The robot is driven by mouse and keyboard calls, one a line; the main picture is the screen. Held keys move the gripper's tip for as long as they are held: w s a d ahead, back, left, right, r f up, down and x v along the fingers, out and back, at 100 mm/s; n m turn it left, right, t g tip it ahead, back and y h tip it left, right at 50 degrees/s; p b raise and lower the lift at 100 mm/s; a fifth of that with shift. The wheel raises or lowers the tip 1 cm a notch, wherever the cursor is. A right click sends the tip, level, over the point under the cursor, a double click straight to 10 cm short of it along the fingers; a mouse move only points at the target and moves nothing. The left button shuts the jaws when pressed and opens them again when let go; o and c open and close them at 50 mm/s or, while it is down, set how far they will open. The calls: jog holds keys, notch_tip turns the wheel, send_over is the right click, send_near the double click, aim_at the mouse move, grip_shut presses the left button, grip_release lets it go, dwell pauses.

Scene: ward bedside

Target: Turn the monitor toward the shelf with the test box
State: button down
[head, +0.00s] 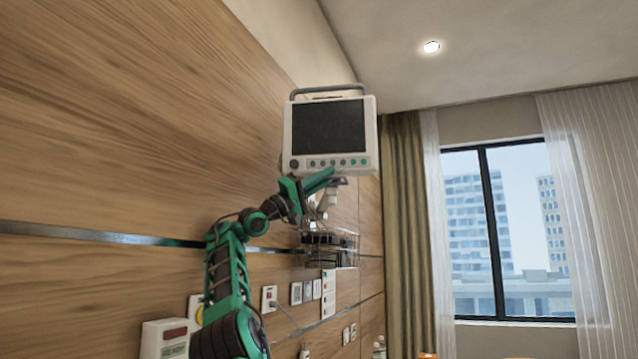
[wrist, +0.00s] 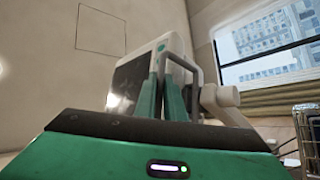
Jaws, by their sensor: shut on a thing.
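The monitor (head: 328,127) is a white unit with a dark screen, a button row and a top carry handle. In the head view it hangs high by the wood wall, its screen facing me. The wrist view shows the monitor (wrist: 134,76) from close below, with a white mount arm (wrist: 222,101) beside it. My gripper (head: 326,180) is at the monitor's lower edge. In the wrist view my gripper (wrist: 163,88) is shut on a grey bar handle (wrist: 197,92) beside the monitor; the exact contact is partly hidden. I cannot make out a test box or its shelf for certain.
A wire basket (head: 345,242) with dark contents is on the wall below the monitor; a wire basket (wrist: 309,128) also shows at the wrist view's right edge. Wall sockets (head: 328,293) are lower down. Curtains (head: 408,230) and a window (head: 510,230) are at right.

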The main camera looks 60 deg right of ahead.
jog(key=shift+w+d, duration=0.15)
jog(key=shift+w, duration=0.1)
jog(key=c, duration=1.9)
grip_release()
jog(key=shift+o, duration=0.2)
